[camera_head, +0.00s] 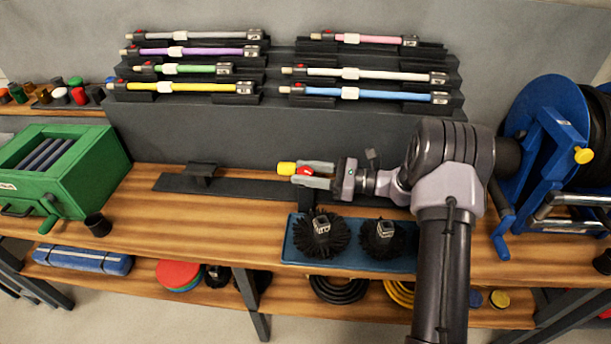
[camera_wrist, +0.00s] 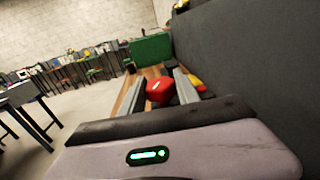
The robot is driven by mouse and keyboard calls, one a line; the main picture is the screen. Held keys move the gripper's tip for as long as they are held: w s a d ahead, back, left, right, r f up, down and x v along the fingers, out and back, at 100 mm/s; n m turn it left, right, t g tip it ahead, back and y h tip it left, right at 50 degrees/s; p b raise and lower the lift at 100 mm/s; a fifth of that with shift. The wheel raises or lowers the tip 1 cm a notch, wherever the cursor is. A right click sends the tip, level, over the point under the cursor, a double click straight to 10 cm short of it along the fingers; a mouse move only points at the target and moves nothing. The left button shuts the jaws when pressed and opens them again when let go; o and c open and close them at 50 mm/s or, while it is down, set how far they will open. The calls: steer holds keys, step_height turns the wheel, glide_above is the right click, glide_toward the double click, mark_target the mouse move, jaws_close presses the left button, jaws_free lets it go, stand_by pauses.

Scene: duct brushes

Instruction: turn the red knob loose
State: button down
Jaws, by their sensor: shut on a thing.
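The red knob (camera_head: 305,171) sits between the two grey fingers of my gripper (camera_head: 308,173), above the wooden bench. In the wrist view the red knob (camera_wrist: 158,90) is large and lies between the fingertips. My gripper is shut on it; its fingers partly hide it in the head view. A yellow part (camera_head: 286,168) shows just left of the fingertips. In the wrist view a yellow and red piece (camera_wrist: 196,84) shows beyond the right finger. Whether it joins the knob I cannot tell.
A black holder (camera_head: 202,172) stands left on a dark base. A blue tray (camera_head: 345,264) with two black round brushes lies in front. Racked coloured rods (camera_head: 190,86) stand behind. A green box (camera_head: 72,170) is at left, a blue hose reel (camera_head: 548,125) at right.

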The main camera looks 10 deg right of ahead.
steer(key=shift+n+g+y, duration=0.3)
steer(key=shift+n+g, duration=0.2)
steer(key=shift+g, duration=0.3)
steer(key=shift+g+b, duration=0.3)
steer(key=c, duration=0.9)
jaws_free()
steer(key=shift+a, duration=0.1)
steer(key=p+v, duration=0.4)
steer(key=v, duration=1.3)
steer(key=shift+d+f, duration=0.15)
steer(key=shift+d, duration=0.05)
steer(key=shift+s, duration=0.1)
